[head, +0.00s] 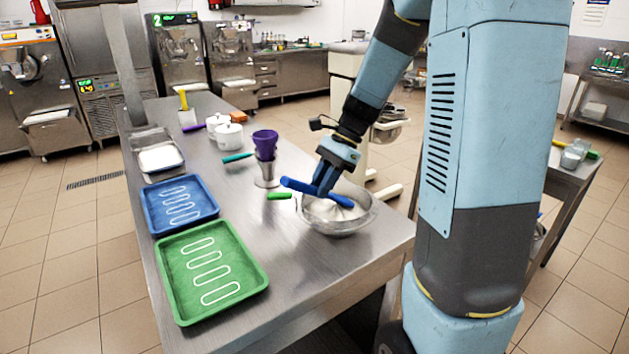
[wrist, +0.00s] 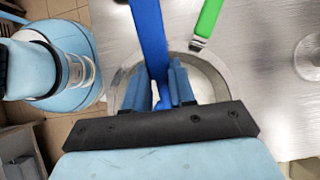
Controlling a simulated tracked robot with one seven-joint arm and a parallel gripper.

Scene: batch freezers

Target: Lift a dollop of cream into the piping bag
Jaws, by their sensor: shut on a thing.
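My gripper (head: 325,180) is shut on a blue spatula-like tool (head: 300,186), above the metal bowl (head: 369,216). The tool lies slanted across the bowl, its left end reaching past the rim; I cannot tell whether it touches the cream. White cream (head: 322,210) lies in the bowl. In the wrist view, the tool's blue handle (wrist: 149,35) runs up from between my fingers (wrist: 166,88), with the bowl rim (wrist: 222,75) around them.
A green-handled tool (head: 279,196) lies left of the bowl; its handle also shows in the wrist view (wrist: 208,18). Green (head: 262,284) and blue (head: 158,226) trays lie along the left edge.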

